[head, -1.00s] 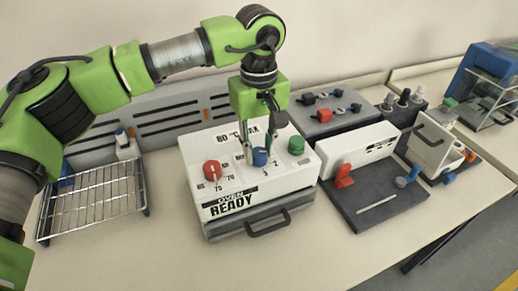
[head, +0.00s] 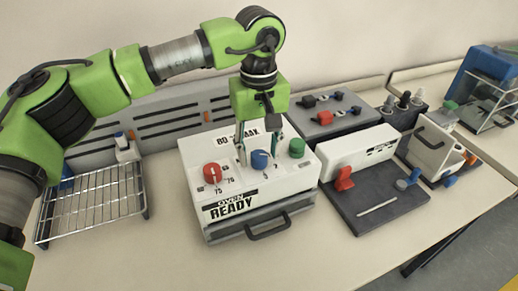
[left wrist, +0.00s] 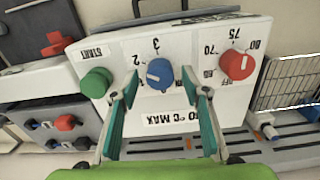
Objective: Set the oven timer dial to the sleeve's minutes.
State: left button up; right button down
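The white oven box (head: 245,190) carries a red dial (head: 212,173), a blue dial (head: 260,160) and a green START button (head: 297,148). The blue dial also shows in the left wrist view (left wrist: 160,74), beside the printed figures 2 and 3. Its white mark points toward the left of that view. My left gripper (head: 257,154) is over the oven top. In the left wrist view its fingers (left wrist: 160,80) are spread on either side of the blue dial, with gaps visible. No sleeve with readable minutes shows. My right gripper is out of view.
A wire rack (head: 92,208) stands left of the oven. A dark board (head: 380,205) with a red handle (head: 344,178) lies to the right. A slotted grey rail (head: 170,118) runs behind. Bare table lies in front of the oven.

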aim_at(259, 154)
pick_arm(q)
notch_tip(259, 154, up, 12)
dwell(0.6)
jog(key=shift+f, duration=0.1)
